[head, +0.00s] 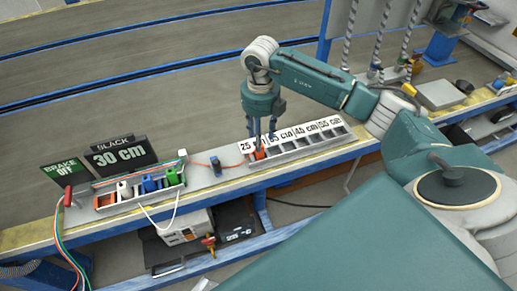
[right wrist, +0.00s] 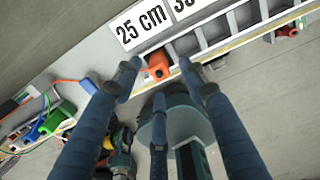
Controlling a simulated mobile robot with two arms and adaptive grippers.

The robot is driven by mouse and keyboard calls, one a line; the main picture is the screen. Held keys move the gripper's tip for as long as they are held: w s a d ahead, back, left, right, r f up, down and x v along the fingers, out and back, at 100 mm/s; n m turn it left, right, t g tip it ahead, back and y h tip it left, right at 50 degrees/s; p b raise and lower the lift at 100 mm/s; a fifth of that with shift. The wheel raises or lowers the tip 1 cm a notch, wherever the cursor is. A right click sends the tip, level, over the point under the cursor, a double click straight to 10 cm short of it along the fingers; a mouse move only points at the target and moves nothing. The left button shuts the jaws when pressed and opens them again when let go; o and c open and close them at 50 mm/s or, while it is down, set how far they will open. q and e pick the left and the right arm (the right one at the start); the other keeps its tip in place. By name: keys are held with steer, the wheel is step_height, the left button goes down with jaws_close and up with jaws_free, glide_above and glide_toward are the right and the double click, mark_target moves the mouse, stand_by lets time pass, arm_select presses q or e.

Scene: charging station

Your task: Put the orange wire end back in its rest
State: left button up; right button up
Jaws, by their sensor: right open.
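The orange wire end (head: 259,154) sits in the first compartment of the grey length rack (head: 310,146), by the 25 cm label. The right wrist view also shows the orange wire end (right wrist: 158,66) there. My right gripper (head: 265,140) points down over it. Its fingers (right wrist: 160,70) are open, with a fingertip on each side of the orange end; I cannot tell whether they touch it. The left holder (head: 132,200) has white, blue and green ends in it and an orange part (head: 105,201) at its left. My left gripper is not in view.
A black 30 cm sign (head: 118,157) and a brake sign (head: 66,170) stand behind the holder. A white wire loop (head: 160,226) hangs over the bench's front edge.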

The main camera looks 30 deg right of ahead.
step_height(320, 180, down, 5)
steer(key=shift+a+f+b, duration=0.1)
steer(key=shift+b, duration=0.2)
steer(key=shift+f, duration=0.15)
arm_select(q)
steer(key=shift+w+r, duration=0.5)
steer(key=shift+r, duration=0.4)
arm_select(e)
steer(key=shift+w, duration=0.1)
jaws_close()
